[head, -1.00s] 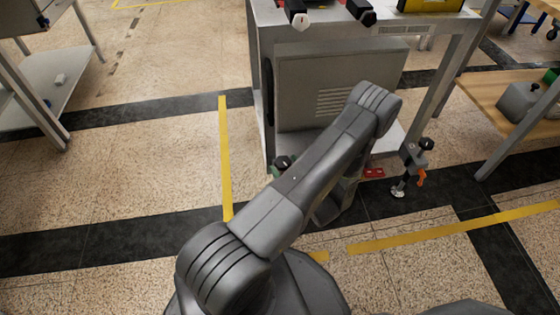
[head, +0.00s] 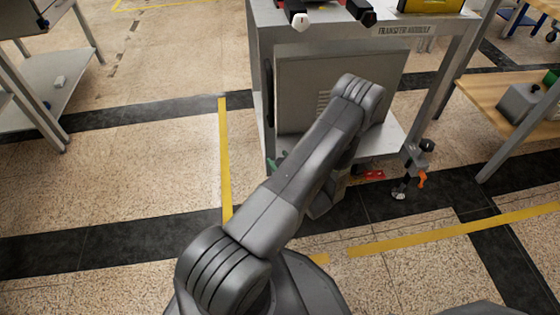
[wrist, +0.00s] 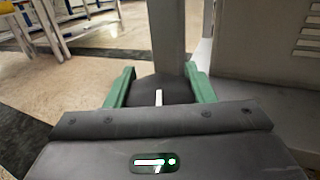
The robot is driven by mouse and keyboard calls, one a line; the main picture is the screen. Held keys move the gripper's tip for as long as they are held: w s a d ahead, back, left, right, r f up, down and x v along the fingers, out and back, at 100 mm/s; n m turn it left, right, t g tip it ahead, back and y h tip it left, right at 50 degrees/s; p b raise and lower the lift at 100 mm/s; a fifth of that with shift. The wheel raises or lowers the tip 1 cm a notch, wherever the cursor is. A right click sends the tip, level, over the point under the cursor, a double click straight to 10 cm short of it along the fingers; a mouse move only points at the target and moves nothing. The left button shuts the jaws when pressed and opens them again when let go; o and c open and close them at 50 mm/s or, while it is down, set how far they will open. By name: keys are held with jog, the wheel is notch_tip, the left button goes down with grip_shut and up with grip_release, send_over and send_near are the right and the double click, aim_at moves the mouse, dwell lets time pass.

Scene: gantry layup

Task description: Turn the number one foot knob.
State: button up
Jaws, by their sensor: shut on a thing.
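My gripper shows in the wrist view (wrist: 160,90), with green fingers on both sides of a dark round knob (wrist: 145,88). It is shut on this knob, which carries a white pointer line directed roughly along the view. In the head view my arm hides the knob and most of my gripper; a bit of green finger (head: 275,163) shows at the near left corner of the transfer module (head: 290,85). No number is readable on the knob.
Another foot with a black knob and orange lever (head: 421,180) stands at the module's right leg. A red part (head: 373,175) lies under the module. A wooden-topped bench (head: 490,95) stands at right. Yellow tape (head: 225,160) marks the floor; open floor lies left.

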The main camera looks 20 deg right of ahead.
jog(key=shift+h, duration=0.3)
jog(key=m+h+b, duration=0.1)
jog(key=m+h, duration=0.2)
jog(key=h, duration=0.1)
jog(key=shift+d+f, duration=0.1)
jog(key=shift+d, duration=0.1)
jog(key=shift+d+m+g+h+b, duration=0.15)
jog(key=shift+m+g+h+b, duration=0.1)
jog(key=shift+m+h, duration=0.7)
jog(key=shift+d+m+g+h+b, duration=0.2)
jog(key=shift+m+h, duration=0.35)
jog(key=shift+h, duration=0.8)
jog(key=shift+a, duration=0.1)
jog(key=o, duration=1)
jog(key=shift+s, duration=0.1)
